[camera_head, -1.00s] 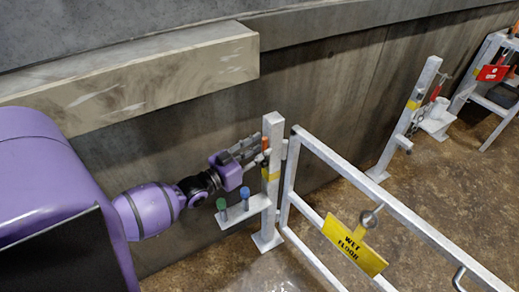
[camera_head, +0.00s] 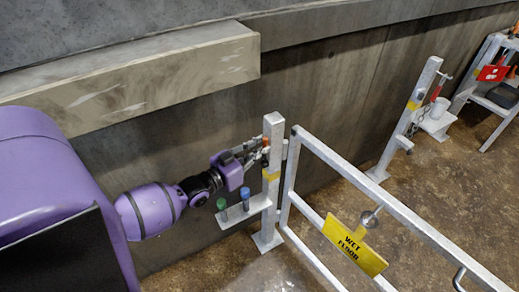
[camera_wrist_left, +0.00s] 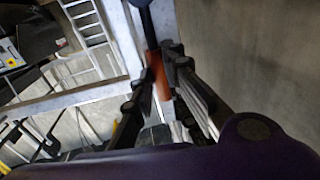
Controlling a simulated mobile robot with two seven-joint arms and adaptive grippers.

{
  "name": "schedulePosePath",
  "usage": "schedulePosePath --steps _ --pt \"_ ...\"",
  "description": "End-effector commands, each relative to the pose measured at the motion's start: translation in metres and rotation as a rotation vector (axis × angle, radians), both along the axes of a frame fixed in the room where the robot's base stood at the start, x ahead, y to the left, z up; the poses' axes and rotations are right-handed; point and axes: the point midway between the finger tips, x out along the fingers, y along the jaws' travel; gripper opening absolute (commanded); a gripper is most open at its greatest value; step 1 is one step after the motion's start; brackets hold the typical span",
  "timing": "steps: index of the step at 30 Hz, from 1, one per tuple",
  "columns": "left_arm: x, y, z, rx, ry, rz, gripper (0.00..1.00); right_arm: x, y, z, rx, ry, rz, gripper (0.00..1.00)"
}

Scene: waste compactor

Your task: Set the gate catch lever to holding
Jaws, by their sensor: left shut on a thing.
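The gate catch lever has an orange grip (camera_head: 265,151) and sits at the upper part of the white gate post (camera_head: 272,195). My left gripper (camera_head: 257,152) reaches it from the left and is shut on the grip. In the left wrist view the orange grip (camera_wrist_left: 158,76) lies between the two dark fingers of my left gripper (camera_wrist_left: 165,70), with a dark rod running up from it. The lever's pivot and its exact angle are hard to make out. My right gripper is not in view.
The white gate (camera_head: 402,225) with a yellow wet-floor sign (camera_head: 355,246) stands right of the post. A small shelf (camera_head: 245,212) below my gripper carries a green (camera_head: 221,205) and a blue piece (camera_head: 245,194). A concrete wall runs behind. A second post (camera_head: 408,120) stands farther right.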

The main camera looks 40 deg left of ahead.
Motion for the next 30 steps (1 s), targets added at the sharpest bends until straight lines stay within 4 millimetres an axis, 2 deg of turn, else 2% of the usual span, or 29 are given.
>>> schedulePosePath --steps 8,15,30 --pt "-0.004 -0.01 -0.002 0.102 -0.043 0.001 0.0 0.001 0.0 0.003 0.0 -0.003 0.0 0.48" --pt "-0.011 -0.025 -0.007 0.288 -0.12 0.002 0.0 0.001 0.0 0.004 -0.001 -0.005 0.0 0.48" --pt "-0.023 -0.054 -0.032 0.703 -0.289 0.0 0.0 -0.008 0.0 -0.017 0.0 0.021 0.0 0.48"
